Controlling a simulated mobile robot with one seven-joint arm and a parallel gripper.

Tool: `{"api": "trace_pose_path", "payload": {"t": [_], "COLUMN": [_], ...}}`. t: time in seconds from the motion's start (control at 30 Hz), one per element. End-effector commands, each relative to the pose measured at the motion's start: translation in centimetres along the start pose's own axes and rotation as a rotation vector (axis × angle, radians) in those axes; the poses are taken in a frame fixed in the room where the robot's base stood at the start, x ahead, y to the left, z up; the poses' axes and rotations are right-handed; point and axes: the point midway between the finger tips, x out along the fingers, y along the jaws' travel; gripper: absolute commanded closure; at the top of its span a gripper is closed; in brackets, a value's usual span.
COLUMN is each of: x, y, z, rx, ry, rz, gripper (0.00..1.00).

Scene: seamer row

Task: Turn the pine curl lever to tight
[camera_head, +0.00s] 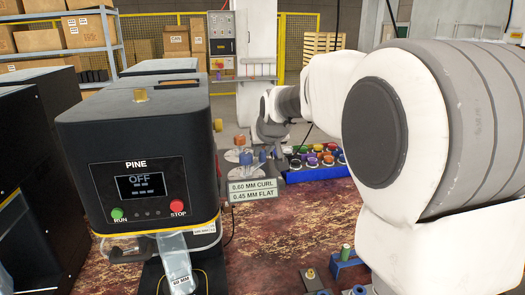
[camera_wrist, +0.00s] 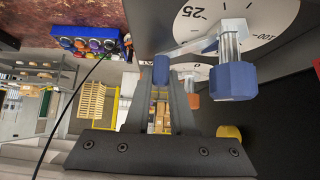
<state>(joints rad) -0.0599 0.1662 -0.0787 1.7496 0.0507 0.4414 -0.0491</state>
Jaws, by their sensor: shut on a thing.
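The black machine marked PINE (camera_head: 140,150) stands at the left in the head view, its screen reading OFF. White dials with a blue knob (camera_head: 246,157) and an orange knob (camera_head: 240,140) show at its right side. In the wrist view a grey lever arm (camera_wrist: 195,45) crosses a white dial (camera_wrist: 270,20) marked 25 and 100. A large blue knob (camera_wrist: 232,82) stands on its post. My gripper (camera_wrist: 162,78) is shut on the small blue handle (camera_wrist: 161,66) at the lever's end. I cannot read which lever is curl.
A sign (camera_head: 252,189) reads 0.60 MM CURL and 0.45 MM FLAT. A second dial with an orange knob (camera_wrist: 190,84) and a yellow knob (camera_wrist: 229,133) lie close by. A blue tray (camera_head: 318,172) of coloured pots stands behind. My arm fills the right side.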

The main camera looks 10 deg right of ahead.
Motion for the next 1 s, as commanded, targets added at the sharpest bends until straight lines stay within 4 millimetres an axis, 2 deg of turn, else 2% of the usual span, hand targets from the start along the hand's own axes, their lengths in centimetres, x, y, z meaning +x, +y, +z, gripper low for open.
{"api": "trace_pose_path", "payload": {"t": [0.67, 1.0], "x": [-0.08, -0.47], "y": [-0.01, 0.5], "z": [0.07, 0.72], "rx": [0.011, 0.105], "ry": [0.0, 0.002], "rz": [0.013, 0.107], "gripper": [1.0, 1.0]}}
